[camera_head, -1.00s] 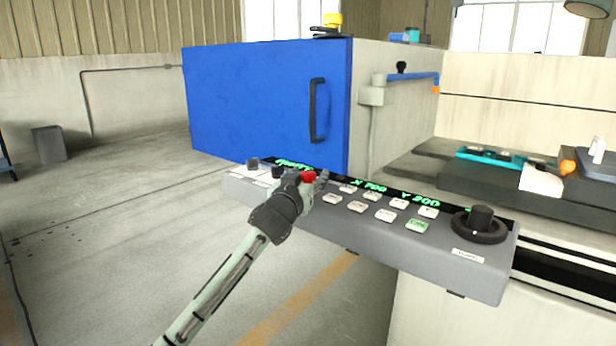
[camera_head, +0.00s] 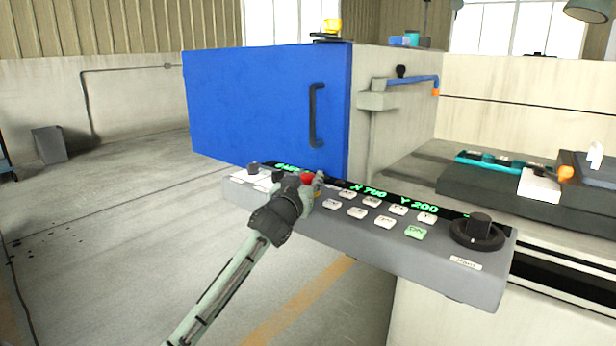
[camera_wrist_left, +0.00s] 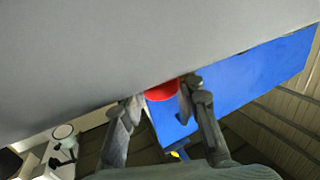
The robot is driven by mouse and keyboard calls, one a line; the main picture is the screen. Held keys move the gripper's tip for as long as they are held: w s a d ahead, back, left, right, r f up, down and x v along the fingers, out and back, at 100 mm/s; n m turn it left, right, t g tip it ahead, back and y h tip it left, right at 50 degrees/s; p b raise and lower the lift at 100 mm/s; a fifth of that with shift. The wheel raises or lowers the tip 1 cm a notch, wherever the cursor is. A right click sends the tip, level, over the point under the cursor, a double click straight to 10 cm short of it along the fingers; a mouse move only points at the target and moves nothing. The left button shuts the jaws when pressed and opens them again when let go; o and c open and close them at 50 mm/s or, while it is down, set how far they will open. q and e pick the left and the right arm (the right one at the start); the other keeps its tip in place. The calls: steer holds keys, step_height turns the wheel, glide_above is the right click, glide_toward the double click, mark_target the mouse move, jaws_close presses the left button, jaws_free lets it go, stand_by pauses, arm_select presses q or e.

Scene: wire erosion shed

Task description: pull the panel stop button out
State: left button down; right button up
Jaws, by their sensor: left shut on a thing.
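The red panel stop button (camera_head: 308,178) is on the left part of the grey control panel (camera_head: 400,262). My left gripper (camera_head: 305,184) reaches it from the front left and partly hides it. In the left wrist view the red button (camera_wrist_left: 161,92) sits between the two fingers of my left gripper (camera_wrist_left: 160,100). The gripper is shut on the button, with a finger on each side of it. The button's base is hidden. My right gripper is not in view.
Several white keys (camera_head: 371,201), a green key (camera_head: 415,232) and a black dial (camera_head: 479,232) are on the panel to the right of the button. A small black knob (camera_head: 253,169) is on its left. A blue door (camera_head: 262,105) with a black handle (camera_head: 317,115) stands behind.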

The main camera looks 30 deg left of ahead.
arm_select(q)
steer(key=shift+r, duration=0.3)
steer(key=c, duration=1.3)
jaws_free()
steer(key=shift+r, duration=0.1)
steer(key=shift+o, duration=1)
steer(key=v, duration=1.2)
steer(key=shift+s, duration=0.15)
